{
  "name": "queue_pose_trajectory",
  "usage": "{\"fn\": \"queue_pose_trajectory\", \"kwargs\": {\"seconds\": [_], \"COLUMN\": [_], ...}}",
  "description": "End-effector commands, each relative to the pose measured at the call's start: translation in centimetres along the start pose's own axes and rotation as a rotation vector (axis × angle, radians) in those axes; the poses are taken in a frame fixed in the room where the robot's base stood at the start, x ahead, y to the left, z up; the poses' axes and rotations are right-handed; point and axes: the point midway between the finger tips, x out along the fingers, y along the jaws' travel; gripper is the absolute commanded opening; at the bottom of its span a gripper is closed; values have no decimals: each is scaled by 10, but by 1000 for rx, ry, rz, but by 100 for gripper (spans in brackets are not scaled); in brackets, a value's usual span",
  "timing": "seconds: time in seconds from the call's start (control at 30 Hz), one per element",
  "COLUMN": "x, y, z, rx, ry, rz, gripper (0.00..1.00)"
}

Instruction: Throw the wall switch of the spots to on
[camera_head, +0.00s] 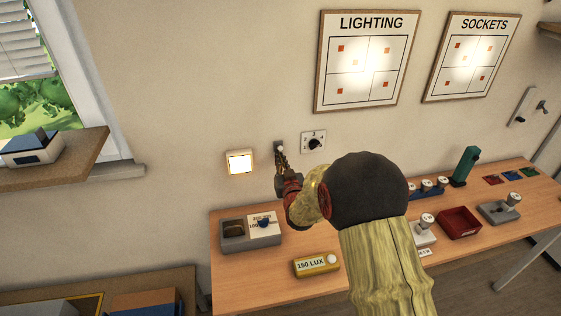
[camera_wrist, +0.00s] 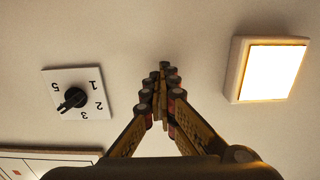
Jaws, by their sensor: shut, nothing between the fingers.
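The glowing square panel (camera_head: 240,162) is left of the switch; the dial (camera_head: 313,141) is right. Both flank my fingers closely. LIGHTING (camera_head: 366,62) and SOCKETS (camera_head: 471,57) boards hang above. A wooden bench (camera_head: 290,244) below holds a grey box, a yellow 150 LUX device and a red tray.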

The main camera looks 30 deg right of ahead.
Motion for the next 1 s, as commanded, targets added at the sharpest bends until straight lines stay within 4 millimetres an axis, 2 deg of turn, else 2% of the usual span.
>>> {"fn": "queue_pose_trajectory", "kwargs": {"seconds": [0.27, 1.0], "x": [1, -54], "y": [0, 0], "z": [7, 38], "rx": [0, 0], "ry": [0, 0], "rz": [0, 0], "gripper": [0, 0]}}
